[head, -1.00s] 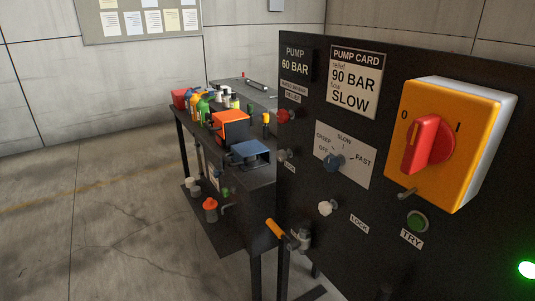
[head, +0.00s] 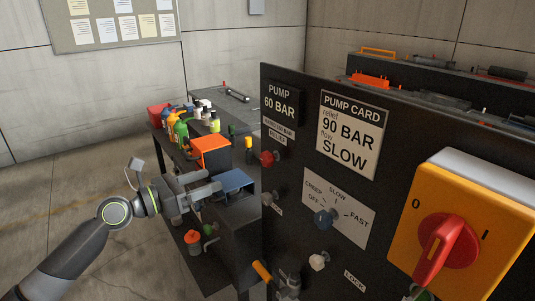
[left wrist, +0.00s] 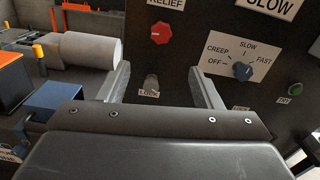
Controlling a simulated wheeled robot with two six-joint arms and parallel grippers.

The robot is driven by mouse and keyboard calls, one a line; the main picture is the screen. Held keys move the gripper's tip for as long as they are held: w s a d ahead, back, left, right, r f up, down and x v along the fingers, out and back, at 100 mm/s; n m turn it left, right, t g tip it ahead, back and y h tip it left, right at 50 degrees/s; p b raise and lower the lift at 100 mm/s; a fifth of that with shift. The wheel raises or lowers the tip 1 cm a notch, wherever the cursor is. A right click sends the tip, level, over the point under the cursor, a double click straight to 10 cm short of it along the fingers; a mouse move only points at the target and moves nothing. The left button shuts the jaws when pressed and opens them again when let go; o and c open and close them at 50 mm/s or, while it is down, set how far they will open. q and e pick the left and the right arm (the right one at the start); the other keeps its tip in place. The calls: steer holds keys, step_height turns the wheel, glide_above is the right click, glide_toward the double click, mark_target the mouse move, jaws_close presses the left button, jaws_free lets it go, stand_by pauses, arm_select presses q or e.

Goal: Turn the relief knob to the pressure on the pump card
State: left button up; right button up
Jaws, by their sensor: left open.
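The red relief knob (head: 268,158) is on the black panel, under the RELIEF label; it also shows in the left wrist view (left wrist: 160,32). The pump card (head: 350,133) reads relief 90 BAR, flow SLOW. The pump display (head: 281,102) reads 60 BAR. My left gripper (head: 205,193) is open and empty, left of the panel and lower than the knob. In the left wrist view its fingers (left wrist: 163,82) point at the panel, with the knob above and between them, not touched. The knob's exact setting cannot be read. My right gripper is not in view.
A pale lock knob (left wrist: 151,85) sits below the relief knob. A blue flow knob (head: 325,218) and a yellow box with a red switch (head: 450,240) are to the right. A bench with an orange box (head: 211,152) and a blue box (head: 232,182) stands left.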

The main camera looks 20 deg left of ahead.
mark_target(263, 161)
arm_select(q)
steer(key=p+x, duration=0.4)
steer(key=x, duration=1.3)
steer(key=shift+d+r, duration=0.1)
steer(key=shift+d, duration=0.1)
steer(key=c, duration=1)
